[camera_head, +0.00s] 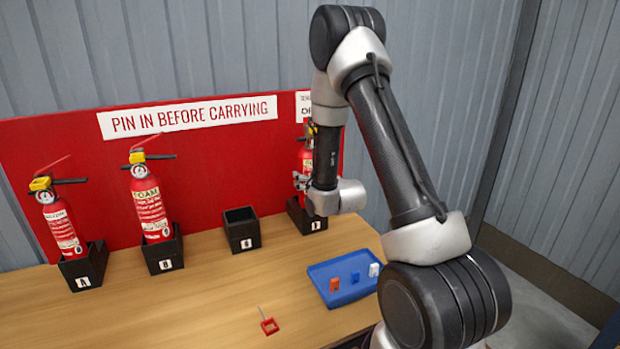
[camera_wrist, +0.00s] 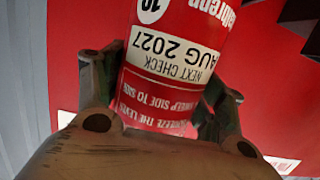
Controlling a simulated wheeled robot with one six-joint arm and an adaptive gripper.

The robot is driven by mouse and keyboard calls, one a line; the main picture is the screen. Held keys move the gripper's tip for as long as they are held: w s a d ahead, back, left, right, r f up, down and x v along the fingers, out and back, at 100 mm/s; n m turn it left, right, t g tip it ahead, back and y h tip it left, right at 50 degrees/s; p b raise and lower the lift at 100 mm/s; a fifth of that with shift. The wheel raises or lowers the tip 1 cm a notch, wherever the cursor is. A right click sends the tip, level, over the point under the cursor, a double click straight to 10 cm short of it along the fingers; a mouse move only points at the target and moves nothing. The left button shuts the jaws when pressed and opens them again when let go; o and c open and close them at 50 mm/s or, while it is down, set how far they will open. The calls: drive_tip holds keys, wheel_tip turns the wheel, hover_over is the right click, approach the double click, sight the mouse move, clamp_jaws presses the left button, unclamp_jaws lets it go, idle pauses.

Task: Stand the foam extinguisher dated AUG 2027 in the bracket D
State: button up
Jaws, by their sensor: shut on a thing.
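A red extinguisher (camera_head: 306,156) is upright at bracket D (camera_head: 303,216), partly hidden by my arm. In the wrist view the extinguisher (camera_wrist: 182,62) carries a white label reading NEXT CHECK AUG 2027, upside down. The word for its type does not show clearly. My gripper (camera_head: 301,181) is shut around its body; in the wrist view the fingers (camera_wrist: 160,100) press on both sides. The extinguisher's base meets the bracket's opening in the head view, but I cannot tell whether it rests on the bottom.
Extinguishers stand in bracket A (camera_head: 83,266) and bracket B (camera_head: 163,251). Bracket C (camera_head: 242,229) is empty. A blue tray (camera_head: 344,298) holds small orange, blue and white pieces. A small red holder (camera_head: 269,326) with a thin upright pin is at the front. A red board (camera_head: 220,150) stands behind.

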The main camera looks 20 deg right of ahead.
drive_tip(key=shift+r, duration=0.2)
drive_tip(key=o, duration=1.6)
drive_tip(key=shift+f, duration=0.1)
drive_tip(key=s, duration=0.2)
drive_tip(key=s+r, duration=0.1)
drive_tip(key=s, duration=0.4)
drive_tip(key=shift+s+r, duration=0.2)
drive_tip(key=shift+r, duration=0.05)
